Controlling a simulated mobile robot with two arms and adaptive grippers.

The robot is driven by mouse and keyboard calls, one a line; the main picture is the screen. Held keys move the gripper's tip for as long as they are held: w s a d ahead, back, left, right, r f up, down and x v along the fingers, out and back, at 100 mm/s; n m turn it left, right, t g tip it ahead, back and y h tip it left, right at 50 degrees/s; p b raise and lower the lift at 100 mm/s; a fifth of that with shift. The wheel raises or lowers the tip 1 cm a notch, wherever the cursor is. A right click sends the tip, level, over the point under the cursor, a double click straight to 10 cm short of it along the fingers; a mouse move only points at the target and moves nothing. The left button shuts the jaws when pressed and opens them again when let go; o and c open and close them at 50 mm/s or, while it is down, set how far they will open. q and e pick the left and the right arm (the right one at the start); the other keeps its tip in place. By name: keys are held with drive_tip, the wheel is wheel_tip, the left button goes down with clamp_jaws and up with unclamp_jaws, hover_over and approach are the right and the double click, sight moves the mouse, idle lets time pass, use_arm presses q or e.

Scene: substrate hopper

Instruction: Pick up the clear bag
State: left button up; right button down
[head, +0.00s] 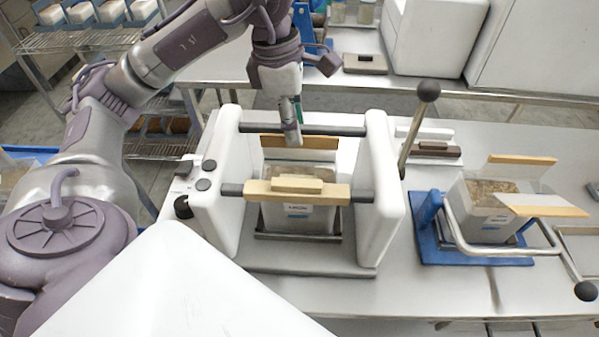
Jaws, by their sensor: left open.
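A clear bag (299,218) filled with brown substrate and bearing a white label stands upright in the white frame machine (379,200), behind its pale wooden bar. A second clear bag (487,211) with similar filling sits on the blue stand (432,240) to the right, its top spread open with tan strips along the edges. My left gripper (292,138) points down at the back of the first bag's top, near the rear dark bar. It is open, its fingers seen nearly edge-on, and nothing shows between them. I cannot tell whether it touches the bag. My right gripper is not in view.
The dark rear bar (330,130) and wooden front bar (310,190) cross the machine around the bag. A black-knobbed lever (427,92) rises to its right. A wire rack (95,40) holds several white containers at the upper left. White boxes (435,40) stand on the back bench.

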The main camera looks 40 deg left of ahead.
sight(300, 164)
use_arm(q)
drive_tip(key=shift+s+d+f, duration=0.1)
drive_tip(key=shift+d+f, duration=0.1)
drive_tip(key=shift+f, duration=0.25)
drive_tip(key=f, duration=0.1)
drive_tip(key=d+f+p, duration=0.1)
drive_tip(key=f, duration=0.1)
drive_tip(key=shift+f+p, duration=0.2)
drive_tip(key=shift+p, duration=0.1)
drive_tip(key=shift+a+f, duration=0.1)
drive_tip(key=shift+f, duration=0.25)
drive_tip(key=shift+f+b, duration=0.25)
drive_tip(key=shift+b, duration=0.2)
clamp_jaws()
drive_tip(key=shift+r, duration=0.1)
